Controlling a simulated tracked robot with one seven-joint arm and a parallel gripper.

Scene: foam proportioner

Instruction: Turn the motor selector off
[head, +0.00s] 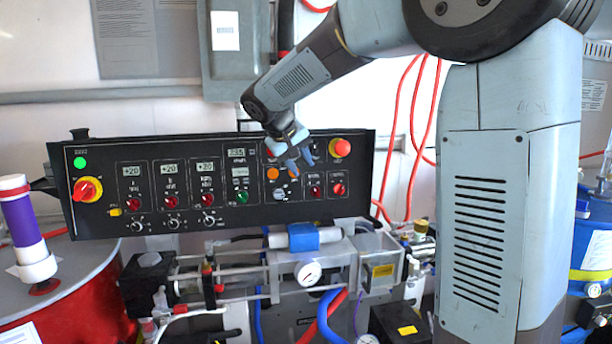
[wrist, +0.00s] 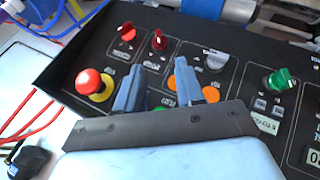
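The black control panel (head: 225,220) carries several knobs and buttons; its labels are too small to read, so I cannot tell which one is the motor selector. A grey selector knob (wrist: 207,57) sits just beyond my right finger in the wrist view, with a green knob (wrist: 280,80) to its right. Two red knobs, one (wrist: 160,41) and another (wrist: 127,31), sit beyond the fingertips. My gripper (wrist: 158,66) is in front of the panel's right part, fingers apart, with nothing visible between them. It also shows in the head view (head: 295,160), hiding part of the panel.
A red mushroom button on yellow (wrist: 92,84) is left of my fingers in the wrist view. Orange buttons (wrist: 210,93) lie close to the fingers. Pipework with a gauge (head: 309,273) stands below the panel. Red hoses (head: 412,130) hang on the right.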

